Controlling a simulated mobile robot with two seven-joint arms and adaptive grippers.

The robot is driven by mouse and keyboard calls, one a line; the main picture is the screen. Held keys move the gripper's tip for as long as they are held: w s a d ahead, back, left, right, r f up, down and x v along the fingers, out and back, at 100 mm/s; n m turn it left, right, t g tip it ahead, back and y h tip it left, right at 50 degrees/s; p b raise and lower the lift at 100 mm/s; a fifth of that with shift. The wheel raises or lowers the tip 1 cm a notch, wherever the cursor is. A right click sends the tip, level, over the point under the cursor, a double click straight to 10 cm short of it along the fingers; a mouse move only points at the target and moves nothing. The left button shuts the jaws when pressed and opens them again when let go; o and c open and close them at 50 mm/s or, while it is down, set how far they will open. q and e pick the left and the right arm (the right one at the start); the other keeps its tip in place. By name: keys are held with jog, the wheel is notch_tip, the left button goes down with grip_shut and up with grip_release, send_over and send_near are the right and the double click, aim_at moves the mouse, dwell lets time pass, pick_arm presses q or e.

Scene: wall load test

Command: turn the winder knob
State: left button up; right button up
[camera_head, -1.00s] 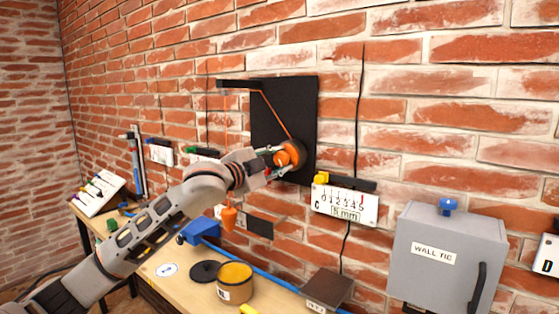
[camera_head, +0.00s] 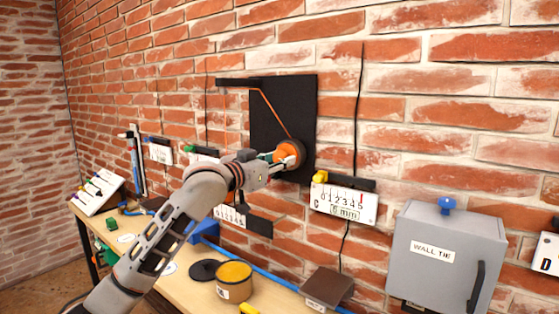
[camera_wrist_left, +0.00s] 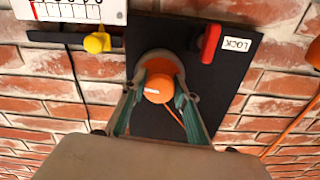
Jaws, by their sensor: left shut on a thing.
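The winder knob (camera_wrist_left: 158,88) is a round orange knob on a black wall board (camera_wrist_left: 178,60). In the head view, the orange winder (camera_head: 288,153) shows at the board's lower part, with an orange cord running up to a black arm. My left gripper (camera_wrist_left: 158,100) has one finger on each side of the knob and is shut on it. In the head view, my left gripper (camera_head: 275,160) reaches the winder from the left. A red lever (camera_wrist_left: 210,43) stands beside the knob, next to a LOCK label (camera_wrist_left: 236,44). My right gripper is not in view.
A white gauge (camera_head: 344,203) with a yellow knob (camera_head: 320,177) hangs right of the board. A grey WALL TIE box (camera_head: 445,260) is further right. Below, a wooden bench (camera_head: 200,293) holds a pot of yellow stuff (camera_head: 234,281) and a dark block (camera_head: 326,288).

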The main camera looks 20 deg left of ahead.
pick_arm(q)
jog(key=n, duration=0.5)
jog(key=shift+d+n, duration=0.15)
jog(key=shift+n, duration=0.15)
jog(key=n, duration=0.4)
jog(key=shift+r, duration=0.1)
jog(key=n, duration=0.5)
jog(key=shift+d, duration=0.1)
jog(key=shift+r+n, duration=0.1)
jog(key=shift+n, duration=2.2)
jog(key=o, duration=1.1)
jog(key=shift+s, duration=0.1)
jog(key=v, duration=1.2)
